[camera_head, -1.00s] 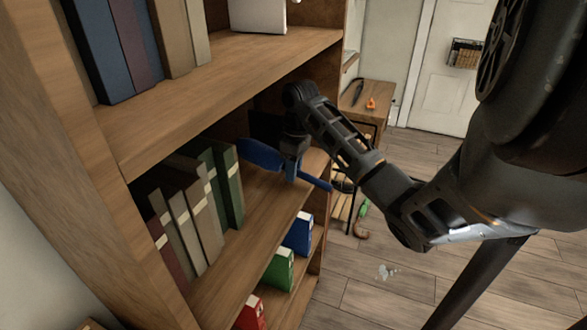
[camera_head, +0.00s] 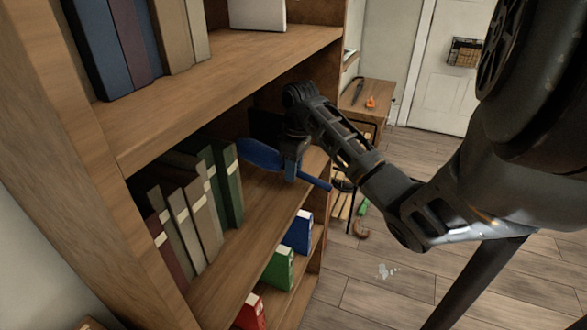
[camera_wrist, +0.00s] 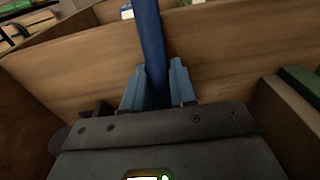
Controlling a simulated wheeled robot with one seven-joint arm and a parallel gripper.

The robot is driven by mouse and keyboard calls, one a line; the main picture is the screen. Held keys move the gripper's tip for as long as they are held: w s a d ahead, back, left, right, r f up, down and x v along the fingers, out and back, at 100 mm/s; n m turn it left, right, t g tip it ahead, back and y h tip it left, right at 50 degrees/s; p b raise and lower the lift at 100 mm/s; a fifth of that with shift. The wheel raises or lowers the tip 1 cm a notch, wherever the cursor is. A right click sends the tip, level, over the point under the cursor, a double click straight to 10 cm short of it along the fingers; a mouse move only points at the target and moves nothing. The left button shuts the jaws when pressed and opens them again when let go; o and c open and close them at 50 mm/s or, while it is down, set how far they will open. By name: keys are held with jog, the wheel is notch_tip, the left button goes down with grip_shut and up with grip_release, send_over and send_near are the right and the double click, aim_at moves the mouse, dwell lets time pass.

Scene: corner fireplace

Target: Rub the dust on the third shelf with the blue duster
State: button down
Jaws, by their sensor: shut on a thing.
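My gripper (camera_head: 291,168) reaches into the middle shelf space of a wooden bookcase and is shut on the blue duster. The blue duster (camera_head: 262,155) has its broad head to the left of the fingers, above the shelf board (camera_head: 262,206); its handle points out to the right. Whether the head touches the board I cannot tell. In the wrist view the blue handle (camera_wrist: 151,45) stands between the two blue-grey fingers (camera_wrist: 160,88). I cannot make out dust on the shelf; the arm and duster cover part of its right end.
Green books (camera_head: 228,185) and grey and maroon books (camera_head: 180,230) stand left of the duster. Blue, green and red binders (camera_head: 278,268) stand on the shelf below. A small table (camera_head: 375,98) is beyond the bookcase.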

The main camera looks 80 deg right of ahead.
jog(key=shift+f+b, duration=0.45)
jog(key=shift+f, duration=0.4)
